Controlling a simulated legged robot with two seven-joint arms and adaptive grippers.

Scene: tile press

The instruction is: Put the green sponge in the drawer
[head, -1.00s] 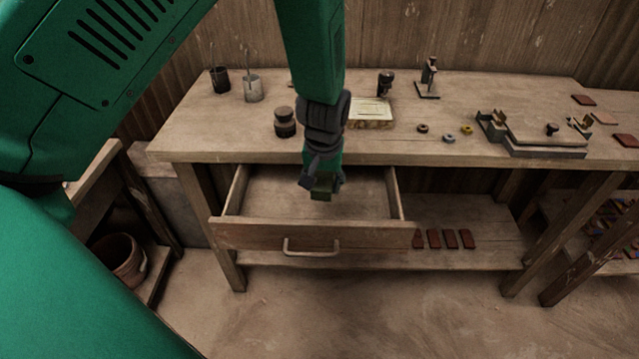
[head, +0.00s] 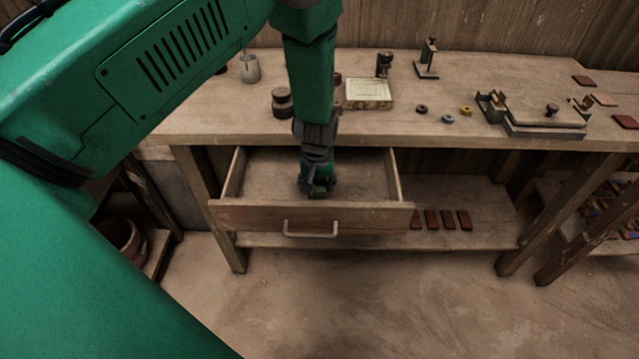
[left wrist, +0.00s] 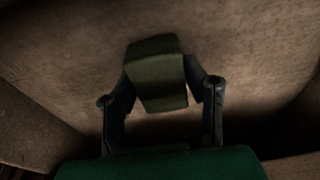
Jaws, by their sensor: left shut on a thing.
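The drawer (head: 258,216) under the bench is pulled open, with its handle on the front. My left gripper (head: 317,188) points down inside the drawer opening, behind the front panel. It is shut on the green sponge (left wrist: 157,73), a dark green block between both fingers in the left wrist view. The wooden drawer interior lies around and below it there; whether the sponge touches the drawer floor I cannot tell. In the head view the sponge is mostly hidden by the gripper. My right gripper is not in view.
The bench top (head: 215,125) holds a metal cup (head: 250,69), a dark stacked jar (head: 282,102), a pale box (head: 368,94), several small rings and a tile press (head: 545,118). Several red tiles (head: 447,219) lie on the lower shelf. The floor in front is clear.

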